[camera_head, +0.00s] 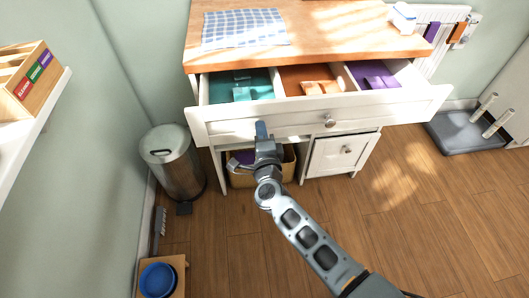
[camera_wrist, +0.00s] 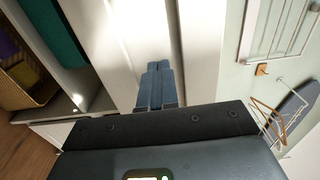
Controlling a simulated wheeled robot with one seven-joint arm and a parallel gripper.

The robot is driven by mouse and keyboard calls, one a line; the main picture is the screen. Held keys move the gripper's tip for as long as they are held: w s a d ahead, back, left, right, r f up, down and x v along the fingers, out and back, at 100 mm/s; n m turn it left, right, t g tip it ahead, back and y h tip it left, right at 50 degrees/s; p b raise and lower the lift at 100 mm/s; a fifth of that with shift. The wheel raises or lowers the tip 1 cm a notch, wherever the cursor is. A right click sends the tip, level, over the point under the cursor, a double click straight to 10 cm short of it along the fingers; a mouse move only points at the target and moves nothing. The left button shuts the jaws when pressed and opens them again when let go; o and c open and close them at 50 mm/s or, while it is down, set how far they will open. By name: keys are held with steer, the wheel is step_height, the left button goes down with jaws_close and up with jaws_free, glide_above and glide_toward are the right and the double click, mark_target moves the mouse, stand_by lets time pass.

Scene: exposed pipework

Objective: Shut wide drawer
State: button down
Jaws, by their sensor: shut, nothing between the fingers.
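The wide drawer (camera_head: 290,118) of the white cabinet is pulled open in the head view. Its inside shows three coloured sections, teal (camera_head: 241,86), orange (camera_head: 310,80) and purple (camera_head: 372,75), with folded items in them. A round knob (camera_head: 330,121) sits on its front, right of my gripper. My gripper (camera_head: 261,130) is shut and empty, at the left half of the drawer front. In the wrist view the shut fingers (camera_wrist: 157,84) point at a white panel (camera_wrist: 120,40). I cannot tell whether they touch it.
A wooden top (camera_head: 300,35) with a checked cloth (camera_head: 243,27) lies above the drawer. Below are a wicker basket (camera_head: 242,180) and a small white door (camera_head: 340,155). A metal bin (camera_head: 172,160) stands left.

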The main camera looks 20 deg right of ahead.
steer(key=b, duration=0.8)
glide_toward(254, 92)
steer(key=w+r, duration=0.3)
steer(key=w+d+r, duration=0.1)
steer(key=w, duration=0.1)
steer(key=shift+r, duration=0.2)
steer(key=shift+w+r, duration=0.15)
steer(key=shift+r, duration=0.2)
